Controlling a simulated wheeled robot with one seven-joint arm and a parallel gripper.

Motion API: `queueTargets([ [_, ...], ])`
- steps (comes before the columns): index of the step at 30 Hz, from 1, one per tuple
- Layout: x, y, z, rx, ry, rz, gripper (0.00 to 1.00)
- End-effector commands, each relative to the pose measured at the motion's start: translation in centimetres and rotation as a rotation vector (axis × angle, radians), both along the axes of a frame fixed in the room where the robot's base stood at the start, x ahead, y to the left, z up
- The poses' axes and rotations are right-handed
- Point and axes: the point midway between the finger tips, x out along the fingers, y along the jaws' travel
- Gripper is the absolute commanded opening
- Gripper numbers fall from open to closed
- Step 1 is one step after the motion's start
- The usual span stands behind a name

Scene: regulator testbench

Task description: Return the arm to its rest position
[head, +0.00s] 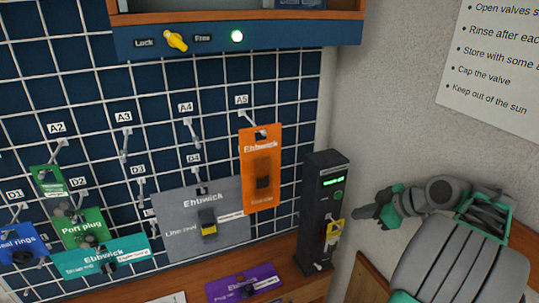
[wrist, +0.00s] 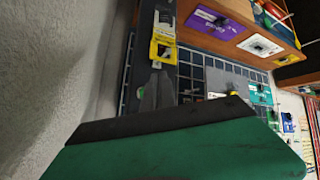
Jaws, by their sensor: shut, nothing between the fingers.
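My gripper (head: 367,212) is at the right of the head view, shut and empty. Its tip points left toward the dark upright box (head: 322,190) with a green display, with a small gap visible between them. In the wrist view the gripper's finger (wrist: 155,92) shows grey in front of the same box, below a yellow tag (wrist: 162,47). A large green and black part of my arm fills the bottom of that view. The yellow tag also hangs on the box's front in the head view (head: 334,232).
A wire grid panel (head: 90,90) with hooks holds several hanging packs, including an orange one (head: 261,140) and a grey one (head: 180,230). A purple pack (head: 243,284) lies on the wooden shelf below. A blue rail (head: 280,38) with a yellow knob (head: 176,41) runs above. A pale wall stands right.

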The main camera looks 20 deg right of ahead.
Motion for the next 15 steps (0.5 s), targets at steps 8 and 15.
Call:
queueTargets([
  [8,-4.2,-2.7,-7.3,0.372,0.332,-0.571,0.00],
  [15,-12.7,-0.7,-13.7,0.564,0.639,-1.131,0.00],
])
